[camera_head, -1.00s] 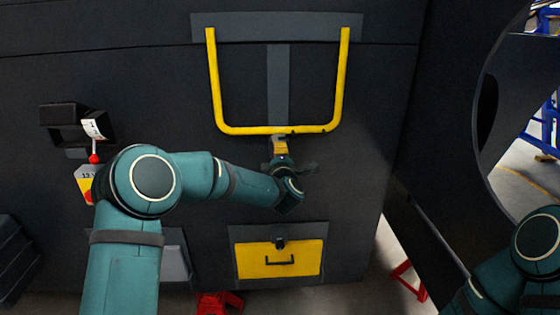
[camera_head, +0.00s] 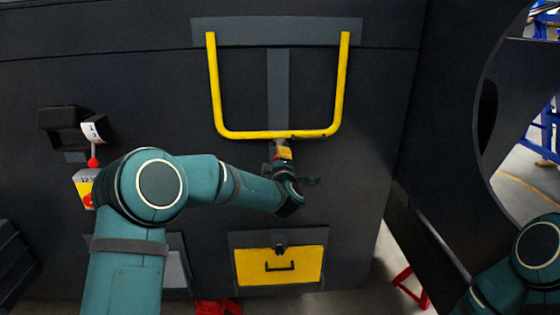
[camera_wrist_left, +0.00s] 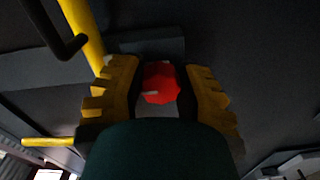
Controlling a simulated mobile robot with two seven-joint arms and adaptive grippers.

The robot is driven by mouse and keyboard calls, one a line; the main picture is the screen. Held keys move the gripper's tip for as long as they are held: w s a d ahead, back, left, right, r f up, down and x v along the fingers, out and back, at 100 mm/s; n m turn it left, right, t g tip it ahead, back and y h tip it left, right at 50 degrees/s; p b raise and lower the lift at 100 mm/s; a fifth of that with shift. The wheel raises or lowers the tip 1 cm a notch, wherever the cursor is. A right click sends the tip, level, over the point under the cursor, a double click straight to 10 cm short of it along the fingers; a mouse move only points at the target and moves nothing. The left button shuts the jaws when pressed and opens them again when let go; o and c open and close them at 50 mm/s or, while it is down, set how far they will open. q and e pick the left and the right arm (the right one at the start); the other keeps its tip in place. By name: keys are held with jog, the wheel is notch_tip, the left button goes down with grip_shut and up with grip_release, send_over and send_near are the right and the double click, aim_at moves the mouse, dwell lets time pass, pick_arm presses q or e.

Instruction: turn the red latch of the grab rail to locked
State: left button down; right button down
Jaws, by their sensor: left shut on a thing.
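The yellow U-shaped grab rail (camera_head: 214,85) hangs on the dark chassis panel in the head view; its yellow bar also shows in the left wrist view (camera_wrist_left: 82,35). In the left wrist view the red latch (camera_wrist_left: 161,82) sits between the two yellow-padded fingers of my left gripper (camera_wrist_left: 163,88). The gripper is shut on the latch. In the head view my left gripper (camera_head: 283,150) is just below the rail's lower bar, and it hides the latch. Which way the latch is turned cannot be made out.
A yellow drawer-like panel with a black handle (camera_head: 279,266) lies below my left gripper. A red-knobbed switch with a tag (camera_head: 93,161) is at the left. A round opening (camera_head: 487,115) is at the right. My right arm shows at the lower right, its gripper out of frame.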

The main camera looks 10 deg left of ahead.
pick_arm(q)
jog(key=c, duration=0.6)
grip_release()
jog(key=v, duration=1.2)
jog(key=s+d+f+m+g+h, duration=0.1)
jog(key=s+f+m+g+h, duration=0.3)
jog(key=f, duration=0.7)
jog(key=s+d+f+m+g+h, duration=0.15)
jog(key=s+f+m, duration=0.3)
jog(key=f, duration=0.75)
jog(key=s+f+m+g+h, duration=0.1)
jog(key=s+f+m+g, duration=0.1)
jog(key=s, duration=0.5)
jog(key=s+f+m+g+h, duration=0.1)
jog(key=s+f+m+g, duration=0.2)
jog(key=s+f, duration=0.4)
jog(key=s+f+m+g+h, duration=0.1)
jog(key=s+f+m+g, duration=0.1)
jog(key=s+f+g, duration=0.2)
jog(key=shift+s+f+m+g, duration=0.1)
jog(key=shift+s+m+g, duration=0.15)
jog(key=shift+s, duration=0.55)
jog(key=shift+s+f+m+g, duration=0.15)
jog(key=shift+s+g, duration=0.15)
jog(key=shift+s, duration=0.55)
